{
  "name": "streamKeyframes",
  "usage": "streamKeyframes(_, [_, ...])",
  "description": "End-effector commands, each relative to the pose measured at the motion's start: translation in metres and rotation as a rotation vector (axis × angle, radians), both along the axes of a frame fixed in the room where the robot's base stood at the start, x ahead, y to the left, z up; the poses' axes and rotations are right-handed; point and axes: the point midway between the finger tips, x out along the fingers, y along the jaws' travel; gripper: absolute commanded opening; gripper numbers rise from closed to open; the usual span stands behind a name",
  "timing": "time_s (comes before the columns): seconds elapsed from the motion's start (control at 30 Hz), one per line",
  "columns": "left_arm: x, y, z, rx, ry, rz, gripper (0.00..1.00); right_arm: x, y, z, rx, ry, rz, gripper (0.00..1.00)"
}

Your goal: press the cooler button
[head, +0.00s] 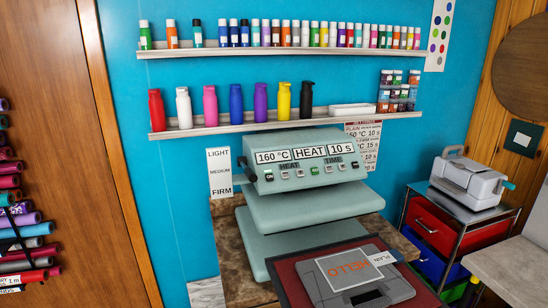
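A pale green heat press (305,160) stands on a brown counter against the blue wall. Its control panel reads 160 °C, HEAT and 10 s. A row of small buttons runs along the panel's lower edge. Two light buttons (292,173) sit under the word HEAT, and their markings are too small to read. A green button (314,170) is right of them, two more buttons (347,166) sit under TIME, and an ON button (269,177) is at the left end. Neither of my grippers is in view.
A dark red tray (284,272) with a grey item lettered in orange is in front of the press. Shelves of bottles (236,104) hang above. A white machine (468,181) stands on a drawer cart at right. Vinyl rolls (28,231) are at left.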

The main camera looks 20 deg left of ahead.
Motion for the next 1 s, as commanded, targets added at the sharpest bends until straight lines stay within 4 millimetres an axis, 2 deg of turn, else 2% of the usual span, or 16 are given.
streamKeyframes(0.1, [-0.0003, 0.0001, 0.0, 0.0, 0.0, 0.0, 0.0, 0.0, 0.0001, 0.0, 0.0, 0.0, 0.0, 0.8])
streamKeyframes(0.5, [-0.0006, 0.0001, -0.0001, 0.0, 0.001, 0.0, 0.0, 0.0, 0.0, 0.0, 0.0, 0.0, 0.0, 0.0])
streamKeyframes(1.0, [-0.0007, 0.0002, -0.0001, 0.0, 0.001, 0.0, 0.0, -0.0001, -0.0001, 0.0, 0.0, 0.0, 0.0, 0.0])
